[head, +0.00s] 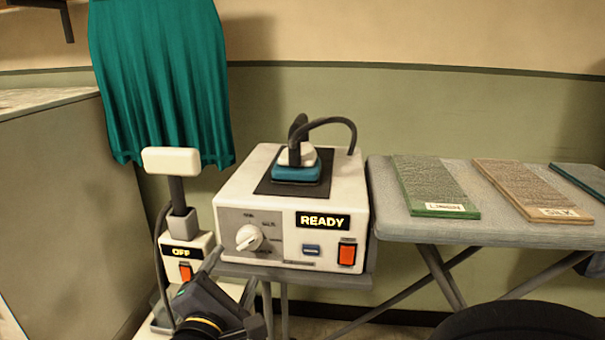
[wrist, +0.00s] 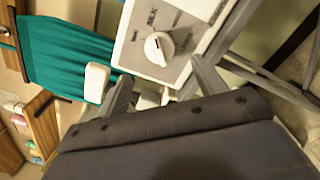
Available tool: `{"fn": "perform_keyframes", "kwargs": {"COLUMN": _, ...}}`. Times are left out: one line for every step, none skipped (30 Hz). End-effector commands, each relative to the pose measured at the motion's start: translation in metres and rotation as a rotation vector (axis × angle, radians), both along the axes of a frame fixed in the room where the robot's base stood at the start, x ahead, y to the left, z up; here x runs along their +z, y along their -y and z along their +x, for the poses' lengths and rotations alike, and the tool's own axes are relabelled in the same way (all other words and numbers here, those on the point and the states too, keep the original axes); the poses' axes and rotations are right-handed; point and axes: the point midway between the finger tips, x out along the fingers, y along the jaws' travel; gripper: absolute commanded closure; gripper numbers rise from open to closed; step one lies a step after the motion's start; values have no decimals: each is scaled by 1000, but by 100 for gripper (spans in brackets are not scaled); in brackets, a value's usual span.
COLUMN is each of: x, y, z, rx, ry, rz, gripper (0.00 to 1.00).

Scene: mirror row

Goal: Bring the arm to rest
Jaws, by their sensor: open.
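My gripper (head: 232,272) is low in the head view, in front of the left front corner of the steam station. It is open, with nothing between its fingers. In the wrist view, my gripper (wrist: 162,82) shows its two grey fingers spread apart, with the station's white dial (wrist: 159,48) beyond them. My arm (head: 205,308) reaches up from the bottom edge of the head view.
The white station (head: 270,215) reads READY and carries a blue iron (head: 296,170) on its dark pad. A white-headed device (head: 171,160) marked OFF stands close left. A teal garment (head: 160,80) hangs behind. An ironing board (head: 455,228) with fabric samples stands right.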

Motion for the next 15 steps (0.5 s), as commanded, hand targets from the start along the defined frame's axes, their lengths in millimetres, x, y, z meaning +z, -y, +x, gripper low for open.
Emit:
{"fn": "perform_keyframes", "kwargs": {"x": -2, "y": 2, "z": 10, "rx": -5, "ry": 0, "rz": 0, "gripper": 34}}
{"fn": "perform_keyframes", "kwargs": {"x": -2, "y": 2, "z": 15, "rx": -4, "ry": 1, "rz": 0, "gripper": 34}}
{"fn": "perform_keyframes", "kwargs": {"x": -2, "y": 2, "z": 22, "rx": -4, "ry": 0, "rz": 1, "gripper": 34}}
{"fn": "perform_keyframes", "kwargs": {"x": -2, "y": 3, "z": 27, "rx": -5, "ry": 0, "rz": 1, "gripper": 34}}
{"fn": "perform_keyframes", "kwargs": {"x": -2, "y": 4, "z": 32, "rx": -5, "ry": 0, "rz": 0, "gripper": 34}}
{"fn": "perform_keyframes", "kwargs": {"x": -2, "y": 4, "z": 38, "rx": -4, "ry": 0, "rz": 0, "gripper": 34}}
{"fn": "perform_keyframes", "kwargs": {"x": -2, "y": 5, "z": 43, "rx": -4, "ry": 1, "rz": 0, "gripper": 34}}
{"fn": "perform_keyframes", "kwargs": {"x": -2, "y": 5, "z": 48, "rx": -4, "ry": 0, "rz": 0, "gripper": 34}}
{"fn": "perform_keyframes", "kwargs": {"x": -2, "y": 6, "z": 54, "rx": -4, "ry": 1, "rz": -1, "gripper": 34}}
{"fn": "perform_keyframes", "kwargs": {"x": -2, "y": 5, "z": 58, "rx": -4, "ry": 0, "rz": -1, "gripper": 34}}
{"fn": "perform_keyframes", "kwargs": {"x": -2, "y": 5, "z": 62, "rx": -2, "ry": 1, "rz": 0, "gripper": 34}}
{"fn": "perform_keyframes", "kwargs": {"x": -1, "y": 6, "z": 67, "rx": -3, "ry": 1, "rz": -1, "gripper": 34}}
{"fn": "perform_keyframes", "kwargs": {"x": -1, "y": 6, "z": 70, "rx": -2, "ry": 0, "rz": -1, "gripper": 34}}
{"fn": "perform_keyframes", "kwargs": {"x": -1, "y": 6, "z": 73, "rx": -1, "ry": 0, "rz": 0, "gripper": 34}}
{"fn": "perform_keyframes", "kwargs": {"x": -1, "y": 7, "z": 77, "rx": -2, "ry": 1, "rz": 0, "gripper": 34}}
